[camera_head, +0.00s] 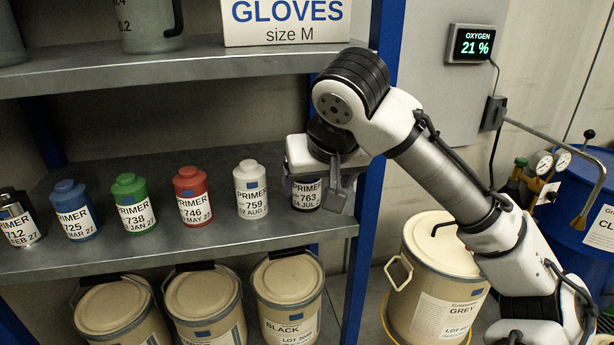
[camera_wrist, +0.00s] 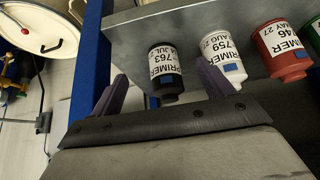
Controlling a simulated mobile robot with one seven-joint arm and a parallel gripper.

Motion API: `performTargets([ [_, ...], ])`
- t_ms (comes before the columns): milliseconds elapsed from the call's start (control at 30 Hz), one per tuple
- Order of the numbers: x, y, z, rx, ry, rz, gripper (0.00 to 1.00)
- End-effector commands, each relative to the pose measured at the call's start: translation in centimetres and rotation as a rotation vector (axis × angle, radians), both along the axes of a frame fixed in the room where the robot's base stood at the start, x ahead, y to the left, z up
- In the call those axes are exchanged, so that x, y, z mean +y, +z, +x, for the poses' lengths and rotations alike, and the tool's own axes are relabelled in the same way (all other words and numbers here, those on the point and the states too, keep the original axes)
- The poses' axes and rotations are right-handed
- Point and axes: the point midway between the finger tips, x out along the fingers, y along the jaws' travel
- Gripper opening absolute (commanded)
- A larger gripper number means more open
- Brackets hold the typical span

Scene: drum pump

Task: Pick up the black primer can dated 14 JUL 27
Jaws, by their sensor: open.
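The black primer can (camera_head: 306,197) stands upright at the right end of the middle shelf, partly hidden behind my gripper (camera_head: 322,185). In the wrist view the black can (camera_wrist: 166,88) appears between the two purple-grey fingers of my gripper (camera_wrist: 162,75). The fingers are apart with nothing gripped, and the can looks to be beyond or between their tips. I cannot tell how far the tips reach along it.
The white can (camera_head: 250,190) stands just left of the black one, close to one finger in the wrist view. Red (camera_head: 193,196), green (camera_head: 132,203), blue (camera_head: 75,210) and dark metallic (camera_head: 18,218) cans follow leftward. A blue post (camera_head: 368,215) is close on the right; the upper shelf (camera_head: 180,70) is above.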

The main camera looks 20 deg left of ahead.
Motion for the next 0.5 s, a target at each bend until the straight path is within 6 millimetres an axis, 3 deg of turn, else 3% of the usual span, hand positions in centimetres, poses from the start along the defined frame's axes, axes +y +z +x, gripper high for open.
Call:
performTargets([
  [200, 2.5, 0.3, 3.5, 0.001, 0.001, 0.0, 0.8],
  [500, 3.6, -0.6, 5.3, 0.001, 0.001, 0.0, 0.8],
])
